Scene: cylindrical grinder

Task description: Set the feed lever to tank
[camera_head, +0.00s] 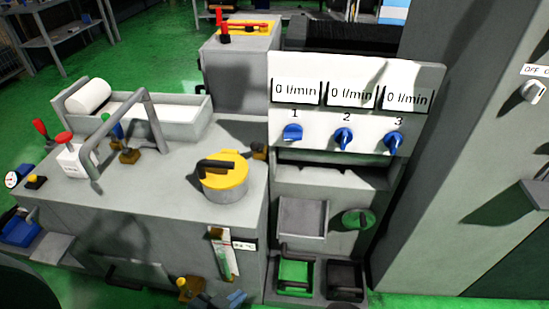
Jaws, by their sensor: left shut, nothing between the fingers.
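No label in view is readable as naming the feed lever or its tank setting. A small brass fitting with a yellow knob (182,284) stands low in front of the machine, at the bottom edge. A yellow drum with a black handle (225,178) sits on the machine top. My right gripper is not in view.
A white panel (340,120) carries three numbered blue knobs and displays reading 0 l/min. A grey bent tube (150,115) arches over the machine top. A gauge strip (222,255) hangs on its front. A grey cabinet (465,150) stands right. Green floor is free at the back left.

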